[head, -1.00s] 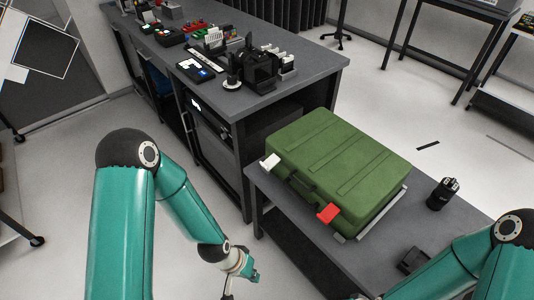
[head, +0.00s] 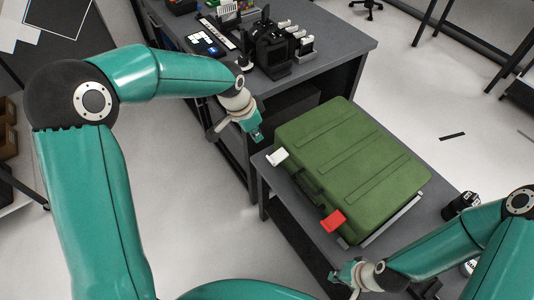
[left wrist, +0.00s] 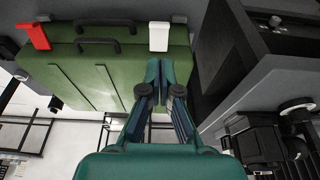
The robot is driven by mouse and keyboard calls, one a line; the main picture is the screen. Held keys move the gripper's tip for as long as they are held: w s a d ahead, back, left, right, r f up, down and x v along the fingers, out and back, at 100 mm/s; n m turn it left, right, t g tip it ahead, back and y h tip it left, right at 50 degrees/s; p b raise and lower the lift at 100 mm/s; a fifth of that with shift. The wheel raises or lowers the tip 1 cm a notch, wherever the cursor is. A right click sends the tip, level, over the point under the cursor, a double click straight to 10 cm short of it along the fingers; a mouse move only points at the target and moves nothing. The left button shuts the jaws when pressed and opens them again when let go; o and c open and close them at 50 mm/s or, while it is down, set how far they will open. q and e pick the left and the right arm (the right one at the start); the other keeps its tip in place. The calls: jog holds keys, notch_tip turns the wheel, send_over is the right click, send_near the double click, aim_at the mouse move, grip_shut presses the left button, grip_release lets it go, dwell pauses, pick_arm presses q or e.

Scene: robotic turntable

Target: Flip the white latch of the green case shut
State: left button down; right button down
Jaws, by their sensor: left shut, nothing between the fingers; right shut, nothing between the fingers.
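The closed green case (head: 350,165) lies flat on the low grey table, and it fills the upper left of the left wrist view (left wrist: 100,75). Its white latch (head: 277,157) juts from the front edge near the left corner; it also shows in the left wrist view (left wrist: 159,37). A red latch (head: 333,221) is at the other end of that edge, with dark handles between. My left gripper (head: 257,137) is shut and empty, just up and left of the white latch, apart from it in the head view. My right gripper (head: 345,282) is shut, low in front of the table near the red latch's side.
The low table (head: 415,222) carries a black cylindrical object (head: 460,205) right of the case. A taller workbench (head: 335,50) with black devices stands behind and left. Open floor (head: 195,190) lies left of the low table.

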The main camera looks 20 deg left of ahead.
aim_at(269, 159)
pick_arm(q)
jog(key=p+x, duration=0.2)
jog(key=x, duration=1.1)
jog(key=shift+d+f, duration=0.1)
jog(key=shift+f, duration=0.3)
